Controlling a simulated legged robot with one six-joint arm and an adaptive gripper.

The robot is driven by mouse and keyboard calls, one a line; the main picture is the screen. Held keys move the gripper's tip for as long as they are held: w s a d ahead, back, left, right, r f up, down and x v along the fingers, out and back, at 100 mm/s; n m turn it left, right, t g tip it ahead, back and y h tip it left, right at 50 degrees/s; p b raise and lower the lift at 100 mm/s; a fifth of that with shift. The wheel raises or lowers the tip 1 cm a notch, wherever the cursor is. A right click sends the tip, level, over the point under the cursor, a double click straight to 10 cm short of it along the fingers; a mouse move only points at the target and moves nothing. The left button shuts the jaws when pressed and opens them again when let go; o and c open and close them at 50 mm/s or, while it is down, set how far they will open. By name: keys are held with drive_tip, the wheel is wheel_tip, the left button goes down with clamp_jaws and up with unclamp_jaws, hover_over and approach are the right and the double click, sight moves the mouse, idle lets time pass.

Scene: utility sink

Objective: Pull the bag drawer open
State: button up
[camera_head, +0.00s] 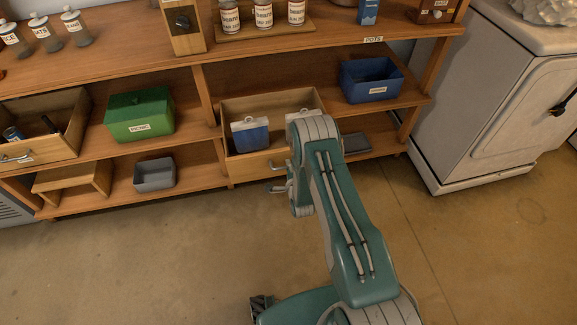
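The bag drawer (243,167) is a light wooden box in the middle of the shelf unit. Its front stands forward of the shelf edge, and its inside shows from above. Blue-and-white bags (250,136) stand in it. My gripper (277,187) is small and grey at the end of my teal arm, low in front of the drawer's right part. It is close to the drawer front; I cannot tell whether it touches a handle there. My arm hides the drawer's right front corner. The fingers are too small to tell open from shut.
A wooden drawer (50,148) with cans stands at the left. A green box (139,115), a grey bin (155,174) and a blue bin (370,80) sit on the shelves. A white appliance (520,110) stands at the right. The floor in front is clear.

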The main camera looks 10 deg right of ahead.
drive_tip(key=shift+w+r, duration=0.1)
drive_tip(key=shift+r, duration=0.1)
drive_tip(key=v, duration=1.2)
drive_tip(key=shift+f, duration=0.2)
drive_tip(key=w+r+n+g, duration=0.2)
drive_tip(key=w+r+n, duration=0.4)
drive_tip(key=r, duration=0.9)
wheel_tip(320, 180, up, 14)
drive_tip(key=s+n+g, duration=0.3)
drive_tip(key=s+r+n+g, duration=0.1)
drive_tip(key=s+r+n, duration=0.2)
drive_tip(key=s, duration=0.6)
drive_tip(key=s+r+n+g, duration=0.2)
drive_tip(key=s+r+n, duration=0.1)
drive_tip(key=s+r, duration=0.4)
drive_tip(key=s+r+n+g, duration=0.1)
drive_tip(key=s+r+n, duration=0.2)
drive_tip(key=s, duration=0.9)
wheel_tip(320, 180, up, 3)
drive_tip(key=shift+a+f+g, duration=0.2)
drive_tip(key=shift+f+g, duration=0.05)
drive_tip(key=shift+g, duration=0.15)
